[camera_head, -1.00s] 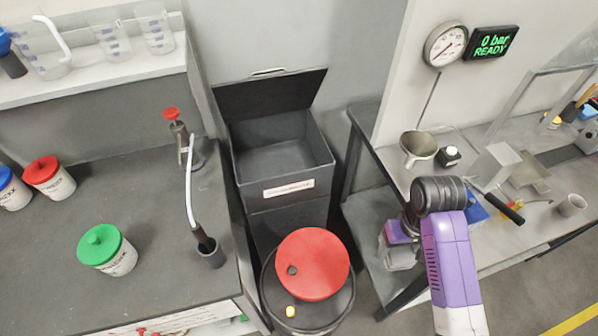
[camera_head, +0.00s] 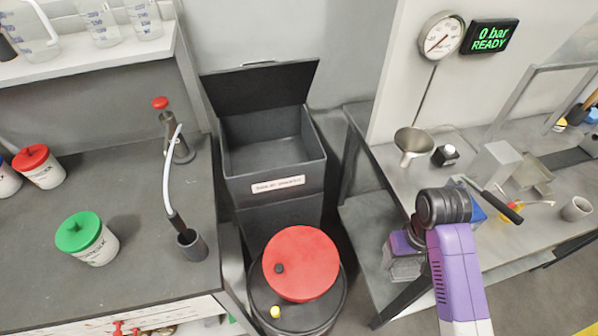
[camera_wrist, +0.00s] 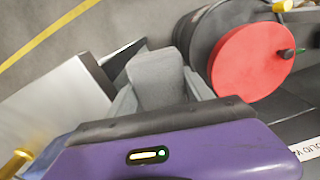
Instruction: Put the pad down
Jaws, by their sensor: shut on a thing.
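In the wrist view my gripper (camera_wrist: 160,88) is shut on a grey, block-like pad (camera_wrist: 156,78), which sits between its two grey fingers. In the head view my gripper (camera_head: 404,268) hangs in the air, pointing down, beside the front left edge of the right bench. The pad is hard to tell from the fingers there. The purple gripper body hides the near end of the pad in the wrist view.
A dark open bin (camera_head: 232,186) with a white label stands between the benches. Before it is a black drum with a red lid (camera_head: 301,263). The right bench (camera_head: 470,140) carries a funnel and tools. The left bench (camera_head: 140,265) has bare top around a green-lidded jar (camera_head: 90,238).

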